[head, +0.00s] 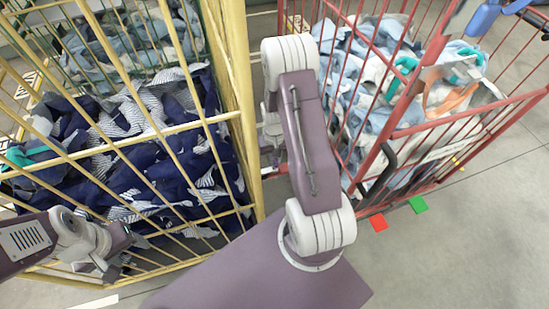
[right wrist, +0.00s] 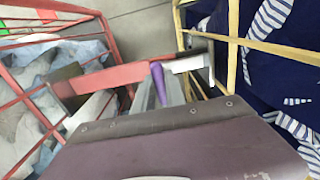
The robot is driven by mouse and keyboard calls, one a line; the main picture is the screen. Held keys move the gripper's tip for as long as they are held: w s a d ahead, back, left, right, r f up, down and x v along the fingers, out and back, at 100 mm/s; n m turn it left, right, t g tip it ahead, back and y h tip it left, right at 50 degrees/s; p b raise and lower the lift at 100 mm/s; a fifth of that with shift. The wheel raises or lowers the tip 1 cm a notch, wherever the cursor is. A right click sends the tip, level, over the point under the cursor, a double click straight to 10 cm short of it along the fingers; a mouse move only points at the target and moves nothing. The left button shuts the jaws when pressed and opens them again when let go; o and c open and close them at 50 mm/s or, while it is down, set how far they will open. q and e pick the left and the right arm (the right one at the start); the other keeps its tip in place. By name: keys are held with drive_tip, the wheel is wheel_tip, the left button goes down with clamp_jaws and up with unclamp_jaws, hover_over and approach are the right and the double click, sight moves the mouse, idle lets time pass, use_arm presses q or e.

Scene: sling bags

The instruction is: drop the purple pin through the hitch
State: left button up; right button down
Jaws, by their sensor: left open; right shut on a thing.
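The purple pin (right wrist: 158,82) shows in the right wrist view, between the grey fingers of my right gripper (right wrist: 168,95), which is shut on it. The pin is over or beside the right end of a red bar (right wrist: 110,78), where a pale metal bracket (right wrist: 190,64) meets it at the yellow cage's side. This looks like the hitch; I cannot tell whether the pin is in a hole. In the head view my right arm hides the pin and the hitch; part of the right gripper shows (head: 270,140). My left gripper (head: 112,262) is open and empty before the yellow cage.
The yellow cage cart (head: 235,75) on the left holds dark blue striped bags. The red cage cart (head: 420,135) on the right holds pale bags. A narrow gap separates them.

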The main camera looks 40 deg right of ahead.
drive_tip(key=shift+f+b, duration=0.7)
drive_tip(key=shift+f, duration=0.45)
drive_tip(key=c, duration=1.3)
unclamp_jaws()
drive_tip(key=shift+r, duration=0.1)
wheel_tip(320, 180, up, 9)
drive_tip(key=p, duration=0.2)
drive_tip(key=shift+p, duration=0.4)
